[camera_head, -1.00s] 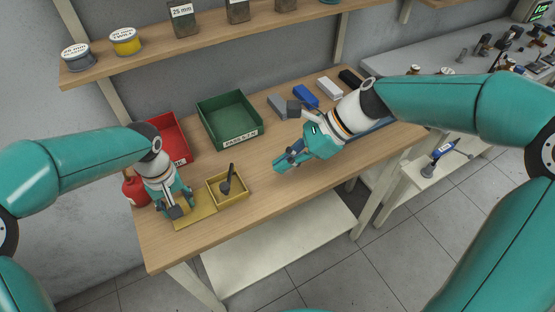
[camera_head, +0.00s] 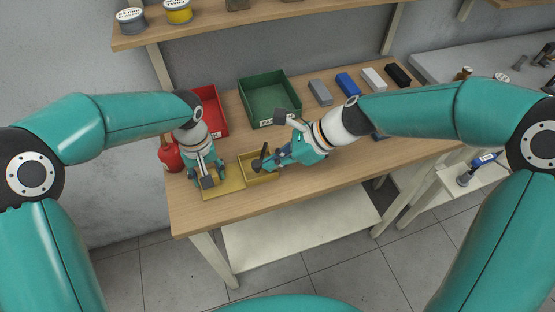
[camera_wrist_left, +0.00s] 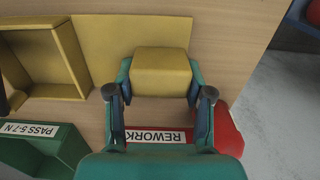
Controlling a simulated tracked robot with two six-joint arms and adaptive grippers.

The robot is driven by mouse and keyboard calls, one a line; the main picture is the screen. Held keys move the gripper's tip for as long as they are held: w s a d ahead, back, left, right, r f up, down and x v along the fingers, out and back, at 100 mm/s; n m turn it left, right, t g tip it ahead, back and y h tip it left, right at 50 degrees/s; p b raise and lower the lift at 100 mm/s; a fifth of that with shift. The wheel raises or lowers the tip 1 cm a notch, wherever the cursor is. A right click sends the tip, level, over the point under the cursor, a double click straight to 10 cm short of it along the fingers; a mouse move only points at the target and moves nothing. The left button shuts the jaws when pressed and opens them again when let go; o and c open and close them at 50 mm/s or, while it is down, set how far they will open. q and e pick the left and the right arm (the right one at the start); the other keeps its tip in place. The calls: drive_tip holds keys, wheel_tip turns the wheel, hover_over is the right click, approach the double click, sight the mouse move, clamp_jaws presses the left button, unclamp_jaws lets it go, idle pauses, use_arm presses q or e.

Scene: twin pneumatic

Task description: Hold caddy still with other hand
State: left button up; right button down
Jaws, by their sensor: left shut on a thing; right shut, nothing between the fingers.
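The yellow caddy lies on the bench at front left, with an open box (camera_head: 246,172) on its right and a flat plate (camera_head: 225,187) on its left. My left gripper (camera_head: 207,183) is shut on the caddy's raised yellow block; the left wrist view shows the block (camera_wrist_left: 162,72) between the fingers (camera_wrist_left: 160,85). A dark tool (camera_head: 263,152) stands tilted in the box. My right gripper (camera_head: 270,163) is shut and empty over the box's right side, close by the tool; whether it touches is unclear.
A red bin (camera_head: 215,112), labelled REWORK in the wrist view, and a green bin (camera_head: 268,95) stand behind the caddy. Grey (camera_head: 320,92), blue (camera_head: 348,84), white (camera_head: 373,79) and black (camera_head: 397,75) blocks line the back. A red bottle (camera_head: 170,155) stands at left.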

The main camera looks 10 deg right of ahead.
drive_tip(key=shift+a, duration=1.25)
use_arm(q)
drive_tip(key=shift+d, duration=0.1)
use_arm(e)
drive_tip(key=shift+d, duration=0.1)
drive_tip(key=d, duration=0.2)
drive_tip(key=s+d, duration=0.1)
drive_tip(key=d, duration=0.2)
drive_tip(key=shift+s, duration=0.1)
drive_tip(key=s+v, duration=0.1)
drive_tip(key=v, duration=0.9)
drive_tip(key=shift+s+a, duration=0.2)
drive_tip(key=shift+s, duration=0.15)
